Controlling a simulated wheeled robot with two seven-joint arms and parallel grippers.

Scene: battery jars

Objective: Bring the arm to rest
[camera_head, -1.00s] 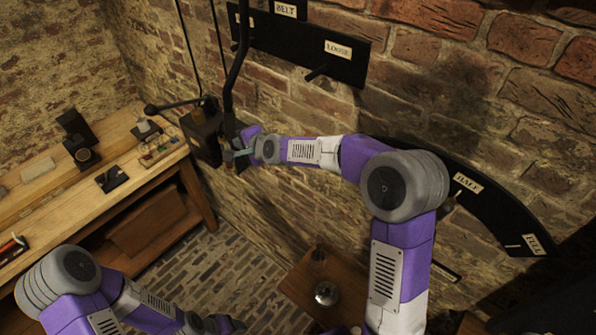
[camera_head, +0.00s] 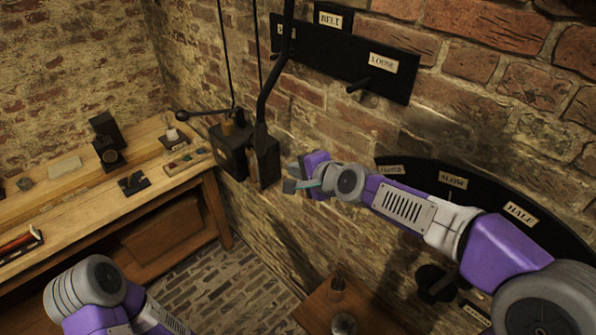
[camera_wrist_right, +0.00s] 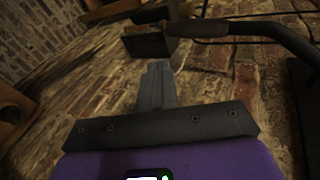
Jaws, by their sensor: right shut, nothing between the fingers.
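My right arm is purple, white and grey and reaches in from the right in the head view. Its gripper (camera_head: 300,181) is shut and empty, in front of the brick wall and a little right of the dark boxes on the wall. In the right wrist view the gripper's fingers (camera_wrist_right: 155,84) are together with nothing between them. My left arm shows at the lower left of the head view, but its gripper is not visible there.
Dark boxes (camera_head: 231,150) with a lever hang on the brick wall. A labelled black board (camera_head: 400,84) with pegs and a curved black plate (camera_head: 480,190) are also on the wall. A wooden bench (camera_head: 100,200) stands left. A small wooden table (camera_head: 318,310) stands low.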

